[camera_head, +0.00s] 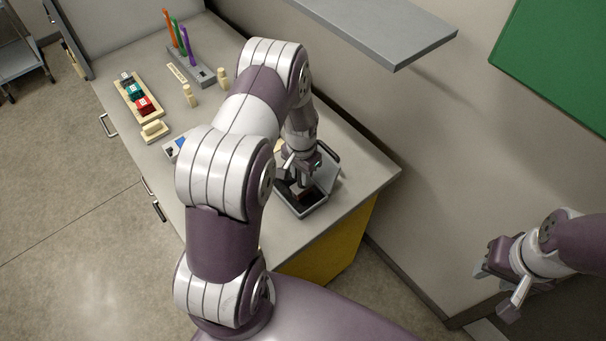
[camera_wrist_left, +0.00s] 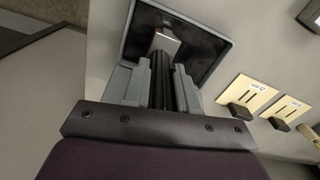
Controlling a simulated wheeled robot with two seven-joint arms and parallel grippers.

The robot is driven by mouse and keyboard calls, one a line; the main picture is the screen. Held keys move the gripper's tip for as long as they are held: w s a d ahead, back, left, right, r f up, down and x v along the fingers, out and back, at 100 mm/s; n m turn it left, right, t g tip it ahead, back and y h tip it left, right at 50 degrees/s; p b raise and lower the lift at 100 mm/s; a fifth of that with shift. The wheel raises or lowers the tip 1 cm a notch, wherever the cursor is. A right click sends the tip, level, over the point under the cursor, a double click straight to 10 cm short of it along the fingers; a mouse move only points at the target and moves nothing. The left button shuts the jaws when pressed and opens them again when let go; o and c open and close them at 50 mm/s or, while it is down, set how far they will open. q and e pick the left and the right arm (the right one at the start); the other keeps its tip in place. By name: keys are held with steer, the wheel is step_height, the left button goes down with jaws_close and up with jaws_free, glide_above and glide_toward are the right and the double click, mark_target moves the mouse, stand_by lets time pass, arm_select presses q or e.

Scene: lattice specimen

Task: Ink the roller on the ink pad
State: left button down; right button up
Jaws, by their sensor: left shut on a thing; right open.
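The ink pad (camera_head: 311,205) is a grey-rimmed tray with a dark inside, near the right end of the counter. It also shows at the top of the left wrist view (camera_wrist_left: 212,32). My left gripper (camera_head: 303,183) is over the tray and shut on the black handle of the roller (camera_wrist_left: 161,78). In the left wrist view the roller's lighter front part (camera_wrist_left: 165,42) appears against the dark pad; I cannot tell whether it touches. My arm hides part of the tray in the head view. My right gripper (camera_head: 498,279) is open and empty, off the counter at lower right.
A tray of small coloured blocks (camera_head: 134,92) and a holder with coloured pens (camera_head: 200,76) stand at the counter's far left. Two light cards (camera_wrist_left: 245,92) with dark pieces lie beside the ink pad. A grey shelf (camera_head: 395,40) juts from the wall above.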

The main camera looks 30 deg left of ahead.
arm_select(q)
steer(key=shift+w+a+b, duration=0.7)
steer(key=shift+w+a, duration=0.5)
steer(key=shift+a, duration=1.65)
steer(key=shift+s+d+p, duration=0.3)
steer(key=shift+s+d, duration=0.15)
steer(key=shift+d, duration=0.6)
steer(key=shift+s+d+p, duration=0.25)
steer(key=shift+s+d, duration=0.2)
steer(key=shift+d, duration=0.6)
steer(key=shift+s+d+p, duration=0.3)
steer(key=shift+s+d, duration=0.15)
steer(key=shift+d, duration=0.8)
